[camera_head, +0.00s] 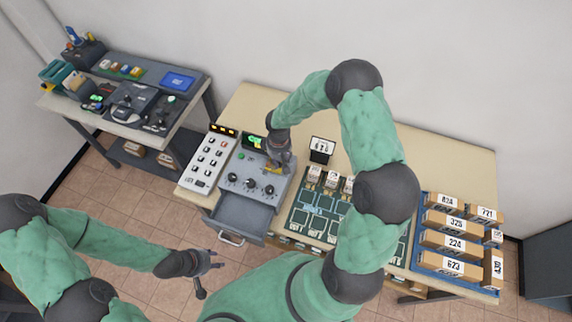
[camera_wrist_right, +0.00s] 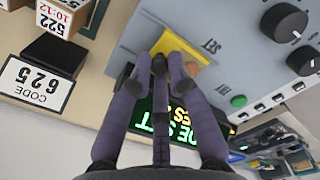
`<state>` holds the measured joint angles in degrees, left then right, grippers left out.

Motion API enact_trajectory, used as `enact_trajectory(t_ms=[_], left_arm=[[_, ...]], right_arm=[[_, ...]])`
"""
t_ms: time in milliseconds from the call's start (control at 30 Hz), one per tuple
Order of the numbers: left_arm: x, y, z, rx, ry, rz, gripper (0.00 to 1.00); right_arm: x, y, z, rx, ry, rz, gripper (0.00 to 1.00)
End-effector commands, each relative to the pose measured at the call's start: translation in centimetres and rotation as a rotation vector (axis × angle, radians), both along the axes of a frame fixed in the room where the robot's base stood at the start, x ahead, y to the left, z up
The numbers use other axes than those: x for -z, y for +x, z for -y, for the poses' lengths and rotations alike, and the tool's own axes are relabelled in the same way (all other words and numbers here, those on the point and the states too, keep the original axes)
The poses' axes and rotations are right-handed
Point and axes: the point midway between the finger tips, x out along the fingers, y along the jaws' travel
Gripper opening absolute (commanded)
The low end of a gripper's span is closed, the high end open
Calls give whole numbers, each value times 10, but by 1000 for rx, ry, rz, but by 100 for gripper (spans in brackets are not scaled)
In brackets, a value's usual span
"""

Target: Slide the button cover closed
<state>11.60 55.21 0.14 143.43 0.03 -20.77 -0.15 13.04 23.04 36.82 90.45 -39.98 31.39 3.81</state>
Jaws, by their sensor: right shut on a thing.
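The button cover (camera_wrist_right: 190,55) is a yellow piece on the grey control panel (camera_head: 262,178). In the right wrist view the fingers of my right gripper (camera_wrist_right: 163,62) are closed together against it, and they hide part of it. In the head view my right gripper (camera_head: 277,160) is at the panel's upper right, with a bit of yellow showing beside it. The word SET is printed on the panel next to the cover. My left gripper (camera_head: 205,262) is in the air above the floor, away from the panel, with its fingers apart and empty.
A display (camera_wrist_right: 165,128) with green text stands behind the panel. Black knobs (camera_head: 250,183) line the panel's front, above an open grey drawer (camera_head: 240,215). A white button box (camera_head: 207,160) is to the left. A code sign (camera_head: 321,149) and circuit trays (camera_head: 318,208) are to the right.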

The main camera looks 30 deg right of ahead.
Motion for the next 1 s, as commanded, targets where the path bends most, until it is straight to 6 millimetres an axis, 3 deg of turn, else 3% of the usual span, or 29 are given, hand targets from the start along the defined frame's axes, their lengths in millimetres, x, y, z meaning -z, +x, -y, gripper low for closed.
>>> enact_trajectory(t_ms=[33, 200, 500, 533, 600, 1000], left_arm=[[9, 0, 0, 0, 0, 0, 40], [15, 0, 0, 0, 0, 0, 40], [13, 0, 0, 0, 0, 0, 40], [13, 0, 0, 0, 0, 0, 40], [13, 0, 0, 0, 0, 0, 40], [13, 0, 0, 0, 0, 0, 40]], right_arm=[[4, 8, -5, -3, -1, 4, 0], [2, 18, -15, -2, 0, 3, 0], [0, 19, -16, -1, 2, 5, 0], [0, 19, -16, -1, 2, 6, 27], [0, 19, -16, -1, 2, 5, 42], [-5, 19, -15, 0, 0, 3, 42]])
